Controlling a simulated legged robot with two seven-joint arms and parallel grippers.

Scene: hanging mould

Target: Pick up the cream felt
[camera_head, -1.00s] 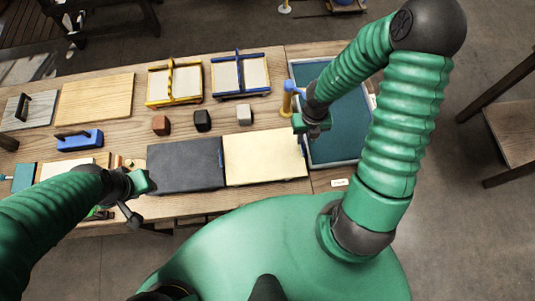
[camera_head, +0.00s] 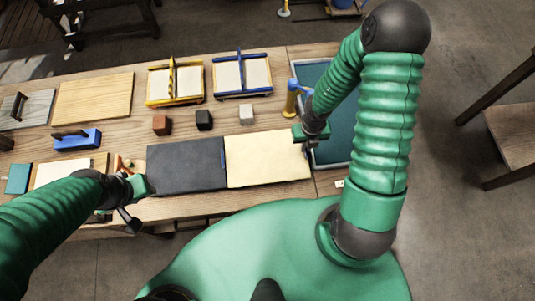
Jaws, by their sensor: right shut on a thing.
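The cream felt (camera_head: 265,160) lies flat on the table, right beside a dark grey felt (camera_head: 186,166). My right gripper (camera_head: 308,143) is at the cream felt's right edge, near its far corner, and is shut on that edge. The gripper hides a small part of this corner. No clear lift of the felt shows. My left gripper (camera_head: 136,196) is at the near left of the dark grey felt, away from the cream one; its jaw opening cannot be made out.
A teal-lined tray (camera_head: 342,155) stands right of the cream felt, partly behind my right arm. Several small blocks, including a black one (camera_head: 203,120), and a yellow frame (camera_head: 150,88) and blue frame (camera_head: 268,80) sit behind the felts. A blue-based tool (camera_head: 78,141) is at left.

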